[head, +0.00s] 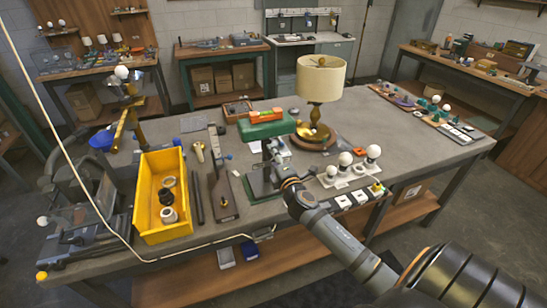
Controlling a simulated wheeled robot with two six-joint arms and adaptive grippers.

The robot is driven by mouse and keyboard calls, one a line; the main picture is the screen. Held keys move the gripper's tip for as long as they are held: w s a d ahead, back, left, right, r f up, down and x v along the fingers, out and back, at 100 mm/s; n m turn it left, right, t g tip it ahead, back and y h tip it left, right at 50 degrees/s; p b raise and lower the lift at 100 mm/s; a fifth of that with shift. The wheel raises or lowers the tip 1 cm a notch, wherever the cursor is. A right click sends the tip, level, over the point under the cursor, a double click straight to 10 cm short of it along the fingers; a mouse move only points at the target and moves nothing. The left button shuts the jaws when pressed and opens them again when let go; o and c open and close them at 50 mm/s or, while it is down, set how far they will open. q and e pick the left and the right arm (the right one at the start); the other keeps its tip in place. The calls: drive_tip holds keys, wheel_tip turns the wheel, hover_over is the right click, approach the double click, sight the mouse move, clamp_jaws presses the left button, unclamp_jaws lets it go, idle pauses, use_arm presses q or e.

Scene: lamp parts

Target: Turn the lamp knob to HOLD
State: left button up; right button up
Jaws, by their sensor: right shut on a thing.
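A desk lamp with a green shade (266,126) stands near the middle of the workbench, on a dark green base (262,188). My right arm comes in from the lower right. My right gripper (272,152) is just under the shade, at the lamp's stem, and is shut on a small part there that looks like the lamp knob. The gripper hides the knob, so its setting and any HOLD mark cannot be read. My left gripper is not in view.
A brass lamp with a cream shade (321,79) stands close behind on the right. White bulbs on a holder (350,174) are right of my gripper. A yellow bin (163,195) with rings is to the left. The bench's right middle is clear.

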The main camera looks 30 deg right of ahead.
drive_tip(key=o, duration=1.2)
drive_tip(key=v, duration=1.2)
